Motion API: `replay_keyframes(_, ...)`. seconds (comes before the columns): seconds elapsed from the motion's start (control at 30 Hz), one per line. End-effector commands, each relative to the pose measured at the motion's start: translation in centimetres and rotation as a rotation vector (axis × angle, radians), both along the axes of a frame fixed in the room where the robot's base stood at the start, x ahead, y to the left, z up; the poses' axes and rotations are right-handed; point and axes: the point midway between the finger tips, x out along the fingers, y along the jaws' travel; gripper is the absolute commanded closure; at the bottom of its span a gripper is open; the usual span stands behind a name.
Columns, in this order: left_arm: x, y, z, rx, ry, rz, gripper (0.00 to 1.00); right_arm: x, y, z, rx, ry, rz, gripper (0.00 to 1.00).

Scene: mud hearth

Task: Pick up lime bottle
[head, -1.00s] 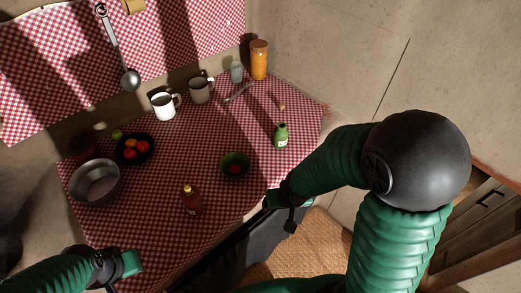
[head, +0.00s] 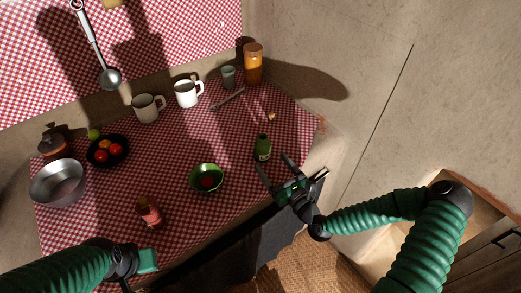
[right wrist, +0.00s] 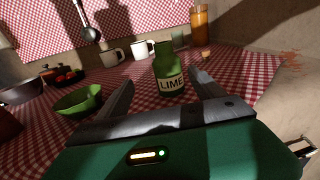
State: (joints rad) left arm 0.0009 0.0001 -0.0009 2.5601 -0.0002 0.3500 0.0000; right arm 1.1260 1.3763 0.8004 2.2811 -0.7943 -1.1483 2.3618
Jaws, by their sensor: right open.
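The lime bottle (head: 262,148) is small, green and upright on the checked cloth near the table's right front. In the right wrist view the bottle (right wrist: 170,82) shows its "LIME" label facing me. My right gripper (head: 274,164) is open and empty at the table's front edge. Its fingers point at the bottle, which stands just beyond the tips, between their lines in the wrist view; I see no contact. My left gripper (head: 146,260) is at the lower left, away from the bottle; its jaws do not show clearly.
A red bottle (head: 149,212), metal pot (head: 58,184) and dark fruit bowl (head: 107,152) are farther left. Mugs (head: 187,94), a glass (head: 228,77) and an orange jar (head: 253,65) stand behind. A wall rises right.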

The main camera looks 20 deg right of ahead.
Motion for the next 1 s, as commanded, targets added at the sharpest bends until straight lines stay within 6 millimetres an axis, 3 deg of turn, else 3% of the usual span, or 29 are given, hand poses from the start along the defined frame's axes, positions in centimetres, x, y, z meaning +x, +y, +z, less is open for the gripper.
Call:
replay_keyframes(0.1, 0.0, -0.1, 0.0, -0.001, 0.0, -0.002, 1.0, 2.7, 0.4, 0.0, -0.002, -0.001, 0.0, 0.23)
replay_keyframes(0.33, 0.0, -0.1, 0.1, -0.001, 0.0, -0.002, 1.0, 5.4, 1.6, 0.3, -0.008, -0.002, 0.001, 0.23)
replay_keyframes(0.53, 0.0, 0.0, 0.2, 0.0, 0.0, -0.001, 1.0, 8.9, 2.3, 0.6, -0.01, -0.001, 0.001, 0.23)
replay_keyframes(0.8, 0.0, 0.0, 0.2, 0.0, 0.0, -0.002, 1.0, 9.5, 1.9, 0.5, -0.003, 0.0, -0.001, 0.23)
replay_keyframes(1.0, 0.0, -0.1, 0.2, -0.001, 0.0, -0.002, 1.0, 9.5, 2.1, 0.5, -0.005, 0.001, -0.001, 0.47)
